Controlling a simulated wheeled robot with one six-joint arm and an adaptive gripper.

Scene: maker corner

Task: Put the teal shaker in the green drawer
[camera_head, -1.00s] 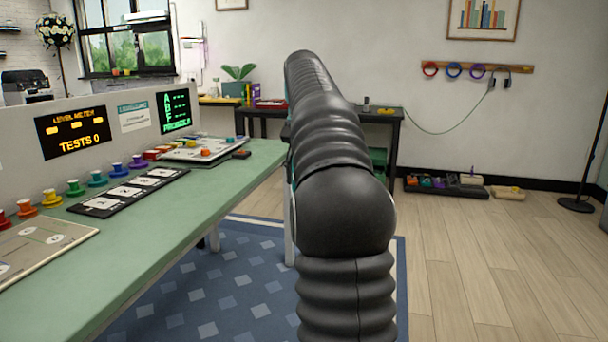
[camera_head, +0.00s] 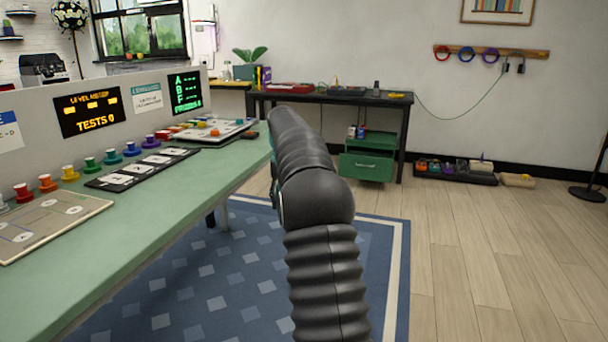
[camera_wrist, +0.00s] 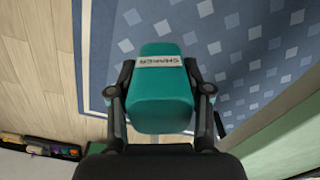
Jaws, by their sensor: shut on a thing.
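The teal shaker (camera_wrist: 160,100), with a white label reading "SHAKER", is held in my gripper (camera_wrist: 160,95) in the wrist view. The two dark fingers press on its sides, above the floor and rug. In the head view my black arm hides the gripper and the shaker. The green drawer (camera_head: 365,167) is the front of a small green cabinet under the dark table at the back. A few small items stand on or in the open upper part of the cabinet.
A green workbench (camera_head: 130,215) with a control panel and coloured knobs fills the left. The dark table (camera_head: 330,97) stands against the back wall. A tray of small parts (camera_head: 455,174) lies on the floor at right. Wooden floor (camera_head: 480,260) is clear at right.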

